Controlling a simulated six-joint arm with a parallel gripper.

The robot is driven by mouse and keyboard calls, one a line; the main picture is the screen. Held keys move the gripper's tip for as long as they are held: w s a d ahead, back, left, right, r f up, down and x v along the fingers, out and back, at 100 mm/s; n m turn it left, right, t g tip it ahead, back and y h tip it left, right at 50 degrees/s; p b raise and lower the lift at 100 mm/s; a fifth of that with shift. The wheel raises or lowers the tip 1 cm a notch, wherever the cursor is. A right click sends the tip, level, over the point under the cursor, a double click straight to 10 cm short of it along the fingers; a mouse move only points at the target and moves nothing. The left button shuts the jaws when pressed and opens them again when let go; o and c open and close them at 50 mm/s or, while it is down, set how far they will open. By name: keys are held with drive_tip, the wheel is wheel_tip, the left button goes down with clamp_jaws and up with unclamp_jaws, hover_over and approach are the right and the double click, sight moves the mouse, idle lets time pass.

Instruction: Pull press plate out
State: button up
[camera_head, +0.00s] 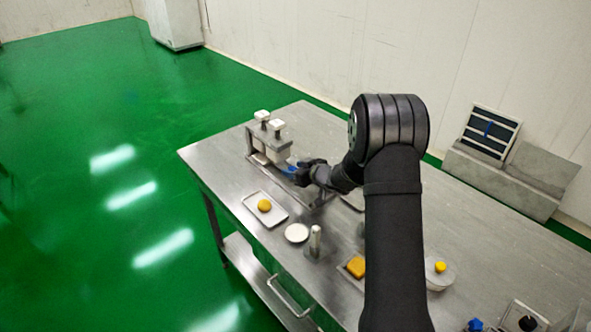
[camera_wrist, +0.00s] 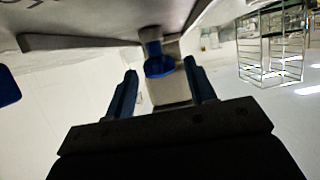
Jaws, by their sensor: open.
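The press machine (camera_head: 268,140), a grey metal frame with two white-topped posts, stands at the far left part of the steel table. My gripper (camera_head: 297,172) is close to its right side. A small blue part shows there, but I cannot tell it from my fingertips. In the wrist view my gripper (camera_wrist: 160,66) is open, with two blue fingers apart. A blue-ended handle (camera_wrist: 158,65) lies in line with the gap between the fingertips, near them; contact cannot be told. The press plate itself cannot be made out clearly; my gripper and arm hide part of that side.
A wire rack (camera_wrist: 272,50) shows in the wrist view.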

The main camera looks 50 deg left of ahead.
clamp_jaws()
drive_tip(key=shift+d, duration=2.05)
unclamp_jaws()
drive_tip(key=v, duration=1.7)
drive_tip(key=shift+d, duration=0.25)
drive_tip(key=shift+r, duration=0.1)
